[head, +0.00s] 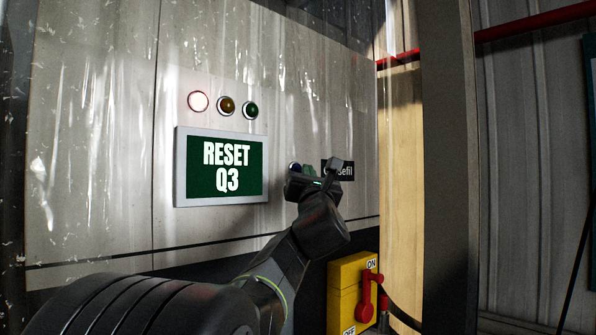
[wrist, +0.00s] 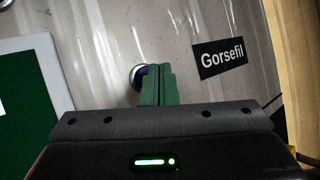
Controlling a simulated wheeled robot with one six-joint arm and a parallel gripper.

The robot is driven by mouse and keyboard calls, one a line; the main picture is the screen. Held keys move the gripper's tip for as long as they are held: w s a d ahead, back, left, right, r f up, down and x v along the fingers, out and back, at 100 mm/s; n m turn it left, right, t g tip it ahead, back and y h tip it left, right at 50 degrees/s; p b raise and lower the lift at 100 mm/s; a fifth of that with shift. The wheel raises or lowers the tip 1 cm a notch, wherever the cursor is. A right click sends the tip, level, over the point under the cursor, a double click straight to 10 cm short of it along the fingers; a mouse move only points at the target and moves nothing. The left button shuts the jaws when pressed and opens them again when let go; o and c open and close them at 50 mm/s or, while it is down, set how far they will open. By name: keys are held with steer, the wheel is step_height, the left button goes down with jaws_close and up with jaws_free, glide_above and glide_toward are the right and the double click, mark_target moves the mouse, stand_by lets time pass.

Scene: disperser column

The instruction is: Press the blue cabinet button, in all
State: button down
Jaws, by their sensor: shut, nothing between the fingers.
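The blue button (head: 294,168) sits on the cabinet front, right of the green screen, and is partly hidden by my gripper. In the wrist view the blue button (wrist: 138,76) shows as a dark blue disc in a silvery ring, just left of my fingertips, which cover its right part. My gripper (wrist: 158,72) is shut and empty, with its green fingers together and pointing at the cabinet. In the head view my gripper (head: 308,171) is at the cabinet face. I cannot tell whether the fingertips touch the button.
The cabinet has a screen (head: 264,170) reading "RESET Q3", with white (head: 198,101), amber (head: 226,106) and green (head: 250,110) lamps above. A "Gorsefil" label (wrist: 220,58) is right of the fingers. A yellow switch box (head: 346,290) with a red lever (head: 367,292) is below right.

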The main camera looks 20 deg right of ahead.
steer(key=shift+w, duration=0.1)
steer(key=shift+w+a+b, duration=0.2)
steer(key=shift+w+b, duration=0.1)
steer(key=shift+b, duration=0.4)
steer(key=shift+w+a+b, duration=0.15)
steer(key=shift+w+b, duration=0.35)
steer(key=shift+b, duration=0.05)
stand_by(0.4)
steer(key=shift+s, duration=0.15)
steer(key=shift+s+d, duration=0.3)
steer(key=shift+s, duration=0.4)
steer(key=shift+s, duration=0.1)
